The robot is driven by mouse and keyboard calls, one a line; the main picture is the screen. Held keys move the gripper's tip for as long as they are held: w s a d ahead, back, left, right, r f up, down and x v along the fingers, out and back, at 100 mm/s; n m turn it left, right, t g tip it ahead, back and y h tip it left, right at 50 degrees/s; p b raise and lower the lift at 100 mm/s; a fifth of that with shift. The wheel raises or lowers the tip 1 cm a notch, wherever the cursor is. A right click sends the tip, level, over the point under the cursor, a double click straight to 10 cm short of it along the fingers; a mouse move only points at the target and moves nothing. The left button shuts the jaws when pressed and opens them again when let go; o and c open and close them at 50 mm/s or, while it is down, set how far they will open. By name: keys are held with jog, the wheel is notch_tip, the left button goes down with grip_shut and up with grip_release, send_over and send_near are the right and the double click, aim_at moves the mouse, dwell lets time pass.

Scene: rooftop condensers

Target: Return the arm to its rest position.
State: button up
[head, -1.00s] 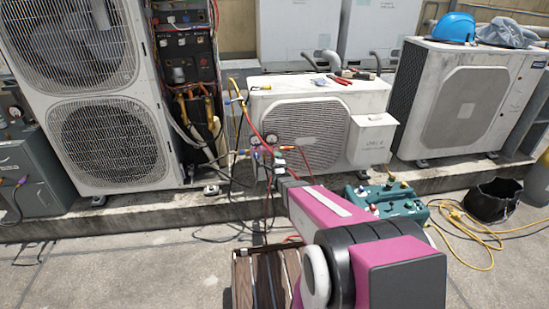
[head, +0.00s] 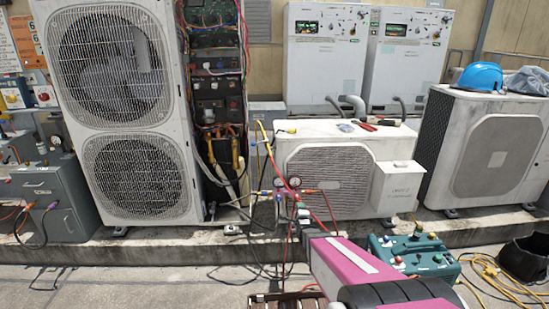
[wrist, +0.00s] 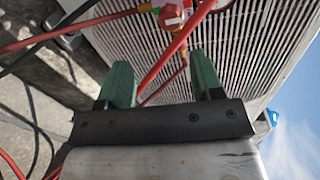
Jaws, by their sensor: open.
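My arm (head: 345,262), magenta and black, reaches from the bottom right of the head view toward the small condenser. My gripper (wrist: 165,85) shows in the wrist view with two green fingers apart. A red hose (wrist: 178,42) passes across the view at the gap between the fingers; I cannot tell whether it lies between them or beyond. A red gauge fitting (wrist: 172,14) is just past the fingers, in front of the condenser grille (wrist: 235,60). In the head view the fingers are too small to make out.
The small condenser (head: 325,140) stands on a concrete ledge, with gauges and hoses (head: 285,185) hanging at its left front. A teal machine (head: 415,255) and yellow cable (head: 500,270) are right of my arm. A tall open unit (head: 120,110) stands left. Floor at lower left is mostly clear.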

jog(key=s+r+n+g, duration=0.4)
jog(key=s+n+g, duration=0.4)
jog(key=s, duration=0.5)
jog(key=s+r+n+g, duration=0.4)
jog(key=s+n+g, duration=0.4)
jog(key=s+n, duration=0.3)
jog(key=shift+s+r, duration=0.15)
jog(key=shift+s, duration=0.7)
